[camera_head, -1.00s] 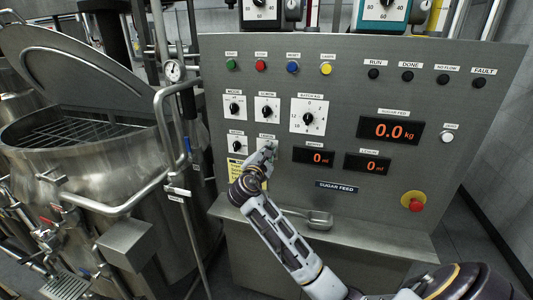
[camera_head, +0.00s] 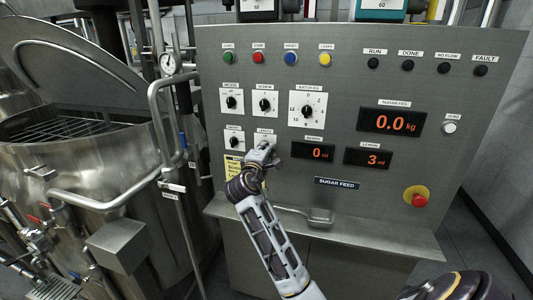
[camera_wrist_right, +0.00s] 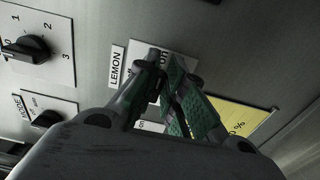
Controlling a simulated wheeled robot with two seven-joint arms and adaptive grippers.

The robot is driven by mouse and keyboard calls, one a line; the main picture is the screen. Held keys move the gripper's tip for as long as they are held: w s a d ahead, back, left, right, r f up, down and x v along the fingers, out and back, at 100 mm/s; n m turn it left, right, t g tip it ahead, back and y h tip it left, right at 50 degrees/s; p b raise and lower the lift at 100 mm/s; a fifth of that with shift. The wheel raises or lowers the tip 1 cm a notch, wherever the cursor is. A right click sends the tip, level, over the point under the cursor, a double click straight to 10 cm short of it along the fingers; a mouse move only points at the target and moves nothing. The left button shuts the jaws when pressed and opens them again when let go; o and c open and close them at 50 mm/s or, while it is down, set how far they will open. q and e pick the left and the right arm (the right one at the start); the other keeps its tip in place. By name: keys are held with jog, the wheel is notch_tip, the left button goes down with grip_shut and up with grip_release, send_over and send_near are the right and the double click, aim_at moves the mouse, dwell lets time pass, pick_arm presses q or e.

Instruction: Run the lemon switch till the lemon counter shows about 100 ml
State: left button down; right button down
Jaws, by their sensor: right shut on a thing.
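The lemon switch (camera_wrist_right: 146,53) is on the grey panel under its LEMON label, mostly hidden behind my right gripper's fingers. My right gripper (camera_head: 262,154) reaches up to it in the head view and is shut on its knob; the green-padded fingers also show in the right wrist view (camera_wrist_right: 168,88). The lemon counter (camera_head: 368,157) is a dark display with orange digits reading 3 ml. My left gripper is not in view.
Another counter (camera_head: 313,151) left of the lemon one reads 0 ml. The sugar feed display (camera_head: 392,120) reads 0.0 kg. A red emergency button (camera_head: 419,200) is at the panel's lower right. A shelf with a metal scoop (camera_head: 318,216) juts out below. A steel mixer (camera_head: 70,165) stands left.

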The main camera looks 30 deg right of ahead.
jog(key=c, duration=1.5)
grip_release()
jog(key=shift+s+a, duration=0.1)
jog(key=shift+s, duration=0.05)
jog(key=shift+v, duration=5.85)
